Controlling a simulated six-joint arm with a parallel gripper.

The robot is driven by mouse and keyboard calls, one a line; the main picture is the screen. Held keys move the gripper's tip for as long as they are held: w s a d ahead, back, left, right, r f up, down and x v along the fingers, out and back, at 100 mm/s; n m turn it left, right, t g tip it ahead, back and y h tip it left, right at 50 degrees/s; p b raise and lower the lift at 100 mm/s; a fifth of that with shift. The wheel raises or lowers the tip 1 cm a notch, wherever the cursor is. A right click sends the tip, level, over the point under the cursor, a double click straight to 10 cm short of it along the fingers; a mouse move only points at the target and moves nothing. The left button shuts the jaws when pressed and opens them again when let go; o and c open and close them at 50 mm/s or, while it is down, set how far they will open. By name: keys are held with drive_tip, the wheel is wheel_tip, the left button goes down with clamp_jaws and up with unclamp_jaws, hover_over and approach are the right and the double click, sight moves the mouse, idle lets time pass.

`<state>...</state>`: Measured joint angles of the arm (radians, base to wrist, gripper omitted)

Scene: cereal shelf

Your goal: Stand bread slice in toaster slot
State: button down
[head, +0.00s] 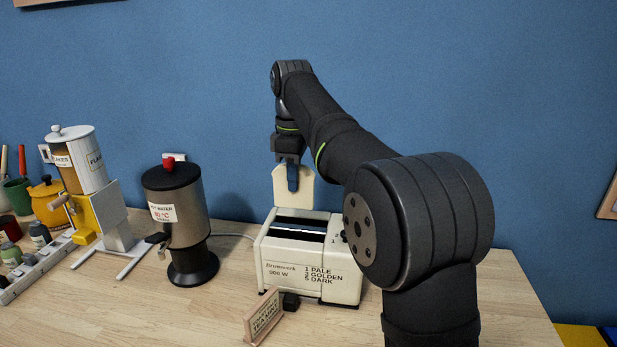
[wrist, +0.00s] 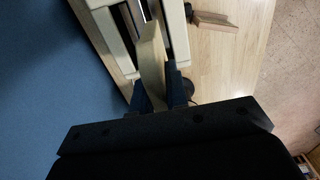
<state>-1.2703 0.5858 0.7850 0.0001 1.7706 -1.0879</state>
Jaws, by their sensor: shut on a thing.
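A pale bread slice (head: 280,187) is held upright by my gripper (head: 292,178), which is shut on its upper part. The slice hangs over the rear part of the cream toaster (head: 281,262).
A hot water urn (head: 178,218) stands left of the toaster. A flakes dispenser (head: 85,180) and several jars stand farther left. A small wooden sign (head: 263,318) stands in front of the toaster. The blue wall is behind. Bare table lies between the urn and the sign.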

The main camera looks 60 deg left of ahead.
drive_tip(key=shift+f, duration=5.95)
drive_tip(key=c, duration=1.3)
unclamp_jaws()
drive_tip(key=shift+c, duration=0.2)
wheel_tip(320, 180, up, 18)
drive_tip(key=shift+f, duration=0.25)
drive_tip(key=shift+f, duration=0.15)
wheel_tip(320, 180, down, 17)
drive_tip(key=shift+f, duration=0.1)
